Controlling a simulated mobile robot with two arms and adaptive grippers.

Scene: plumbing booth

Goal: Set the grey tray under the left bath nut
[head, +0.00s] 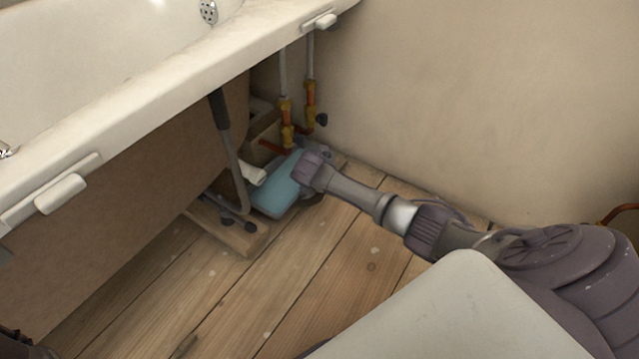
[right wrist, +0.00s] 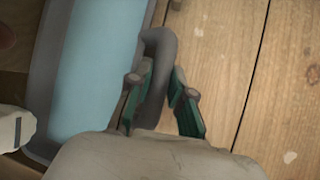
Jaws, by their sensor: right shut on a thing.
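The grey tray (head: 280,190) lies under the edge of the bath, with a pale blue inside. In the right wrist view its grey rim and blue inside (right wrist: 95,70) fill the left part. My right gripper (head: 312,165) is at the tray's right side. Its fingers (right wrist: 160,88) are shut on the tray's curved grey handle (right wrist: 163,45). Two upright pipes with brass fittings stand behind the tray; the left one has a brass nut (head: 286,108), the right one another (head: 310,95). My left gripper is not clearly in view.
A white pipe end (head: 253,174) sticks out beside the tray's left side. A grey bath leg (head: 230,150) and a wooden board (head: 228,232) stand left of it. The wall (head: 450,90) is behind. The plank floor (head: 290,275) in front is clear.

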